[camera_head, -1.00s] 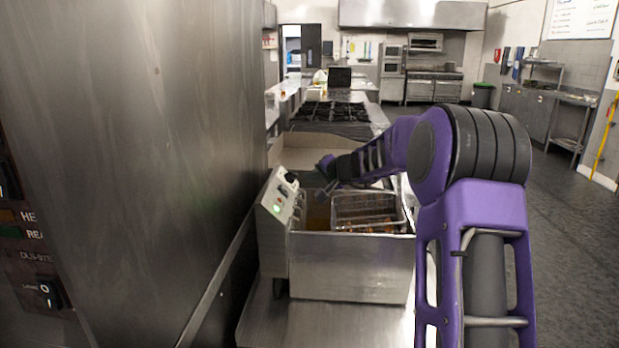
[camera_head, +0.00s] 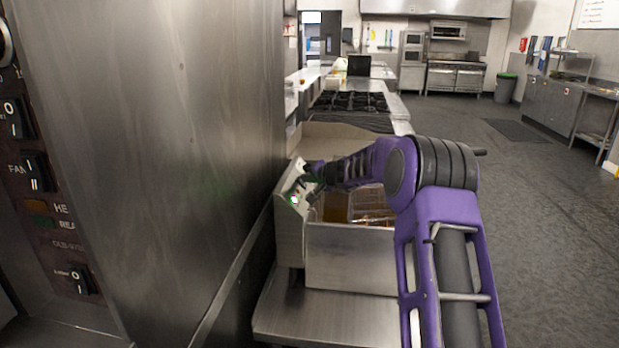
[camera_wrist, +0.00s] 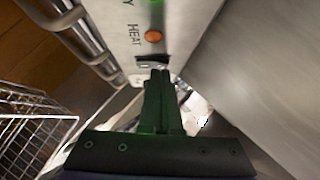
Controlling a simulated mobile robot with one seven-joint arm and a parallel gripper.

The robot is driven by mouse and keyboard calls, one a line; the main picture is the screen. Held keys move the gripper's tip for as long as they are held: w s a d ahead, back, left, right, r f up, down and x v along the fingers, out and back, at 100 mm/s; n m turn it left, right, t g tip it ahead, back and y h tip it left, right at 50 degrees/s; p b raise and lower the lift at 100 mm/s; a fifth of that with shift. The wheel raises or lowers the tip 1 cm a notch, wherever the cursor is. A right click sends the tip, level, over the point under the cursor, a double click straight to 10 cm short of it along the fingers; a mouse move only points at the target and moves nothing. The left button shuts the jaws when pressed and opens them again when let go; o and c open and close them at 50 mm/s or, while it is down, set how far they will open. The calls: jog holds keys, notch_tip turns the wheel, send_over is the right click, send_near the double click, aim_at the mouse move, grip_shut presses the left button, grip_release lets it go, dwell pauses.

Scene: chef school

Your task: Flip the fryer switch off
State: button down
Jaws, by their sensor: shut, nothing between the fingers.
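The steel fryer (camera_head: 350,260) stands on a steel counter, with its control box (camera_head: 290,228) at its left side. A green light (camera_head: 294,200) glows on the box. The wrist view shows the panel (camera_wrist: 125,25) close up, with an orange light (camera_wrist: 153,36), a "HEAT" label and a small dark switch (camera_wrist: 152,62). My gripper (camera_wrist: 158,74) is shut and empty, its fingertips right at the switch. I cannot tell whether they touch it. In the head view my gripper (camera_head: 306,178) is at the panel, and the switch is hidden. The switch's position is unclear.
A wire fry basket (camera_head: 372,208) sits in the fryer, right of the panel; its mesh shows in the wrist view (camera_wrist: 35,125). A tall steel cabinet wall (camera_head: 190,150) stands close on the left. Open floor (camera_head: 545,220) lies to the right.

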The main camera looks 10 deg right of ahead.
jog(key=shift+a, duration=0.1)
jog(key=shift+a+r+p, duration=0.1)
jog(key=shift+a+p, duration=0.15)
jog(key=shift+p, duration=0.3)
jog(key=shift+f+h, duration=0.2)
jog(key=shift+h, duration=0.1)
jog(key=shift+r, duration=0.65)
jog(key=shift+r+p, duration=0.15)
jog(key=shift+p, duration=0.15)
jog(key=shift+d, duration=0.1)
